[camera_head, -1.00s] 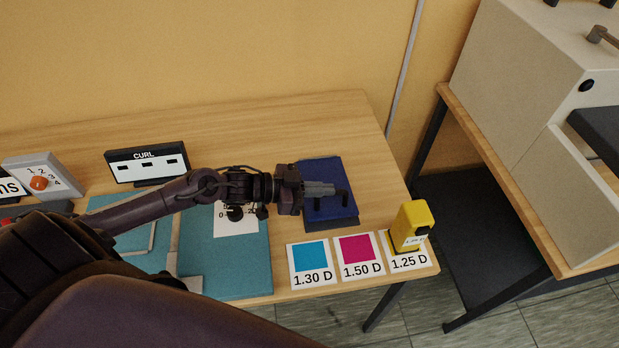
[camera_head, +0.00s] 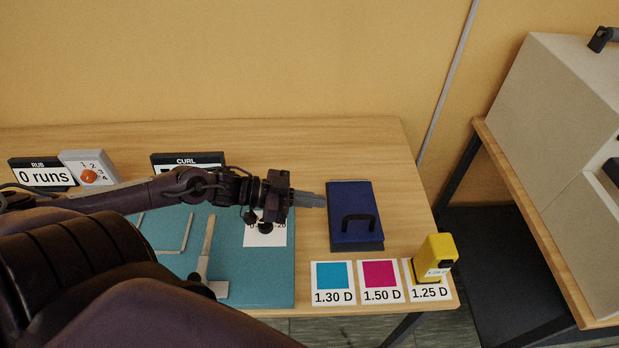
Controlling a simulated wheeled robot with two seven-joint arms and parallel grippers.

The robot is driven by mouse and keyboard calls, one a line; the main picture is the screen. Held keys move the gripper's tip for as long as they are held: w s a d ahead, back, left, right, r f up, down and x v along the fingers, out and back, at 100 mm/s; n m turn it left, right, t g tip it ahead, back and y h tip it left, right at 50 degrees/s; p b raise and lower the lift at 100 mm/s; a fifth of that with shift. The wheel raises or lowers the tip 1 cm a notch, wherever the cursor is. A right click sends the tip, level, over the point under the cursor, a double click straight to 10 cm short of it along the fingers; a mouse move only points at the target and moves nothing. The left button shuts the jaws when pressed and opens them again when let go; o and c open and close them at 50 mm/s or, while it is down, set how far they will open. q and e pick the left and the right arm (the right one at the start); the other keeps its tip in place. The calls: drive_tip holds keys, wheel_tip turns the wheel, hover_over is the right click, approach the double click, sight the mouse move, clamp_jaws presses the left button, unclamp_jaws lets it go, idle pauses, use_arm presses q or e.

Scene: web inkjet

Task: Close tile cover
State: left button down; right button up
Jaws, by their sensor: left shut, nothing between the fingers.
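The tile cover (camera_head: 348,196) is a dark blue lid with a black handle (camera_head: 360,222) near its front end. It lies flat over a dark base on the wooden table, right of the teal mat. My left gripper (camera_head: 318,201) is shut and empty, its grey fingertips just left of the blue lid and apart from the handle. Whether the fingertips touch the lid's edge I cannot tell. My right gripper is not in view.
Colour cards in cyan (camera_head: 334,278) and magenta (camera_head: 380,276) lie in front of the cover. A yellow device (camera_head: 435,257) stands on the 1.25 D card. The teal mat (camera_head: 262,277) holds a paper sheet. Signs (camera_head: 42,174) stand at the back left.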

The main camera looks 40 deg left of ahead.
use_arm(q)
drive_tip(key=m, duration=0.1)
hover_over(350, 216)
drive_tip(key=shift+d+f, duration=0.25)
drive_tip(key=shift+f, duration=0.5)
drive_tip(key=f, duration=0.3)
drive_tip(key=shift+a, duration=0.2)
drive_tip(key=shift+a+f, duration=0.1)
drive_tip(key=shift+f, duration=0.6)
